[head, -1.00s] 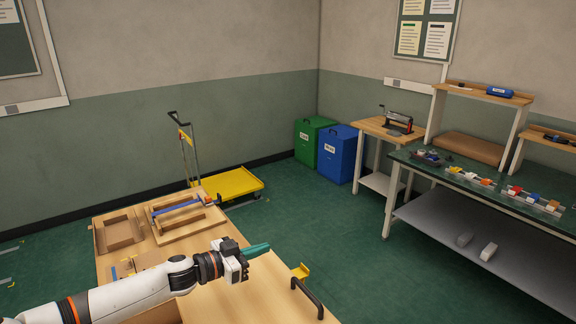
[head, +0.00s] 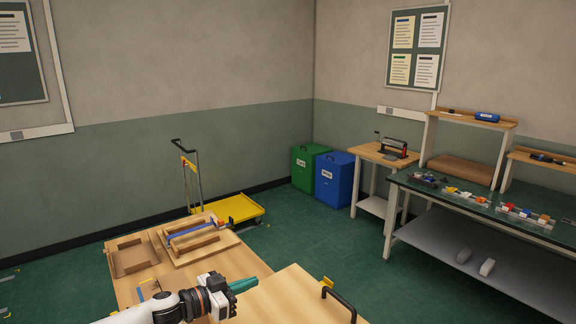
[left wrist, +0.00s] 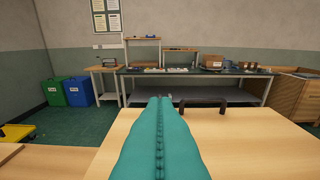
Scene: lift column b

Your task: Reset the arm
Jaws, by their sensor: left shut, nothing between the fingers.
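My left gripper (head: 243,284) reaches in from the bottom left of the head view, over the wooden table (head: 282,300). Its teal fingers are shut against each other with nothing between them. In the left wrist view the closed fingers (left wrist: 160,105) point forward over the pale wood top, towards a black handle (left wrist: 203,106). The handle also shows in the head view (head: 340,303), to the right of the gripper and apart from it. My right gripper is not in view.
Wooden frames (head: 197,239) lie on the table's far left part. A yellow cart (head: 232,207) stands behind it. Green (head: 309,168) and blue (head: 334,180) bins stand by the wall. A green-topped workbench (head: 465,203) with small coloured parts is at the right. Open floor lies between.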

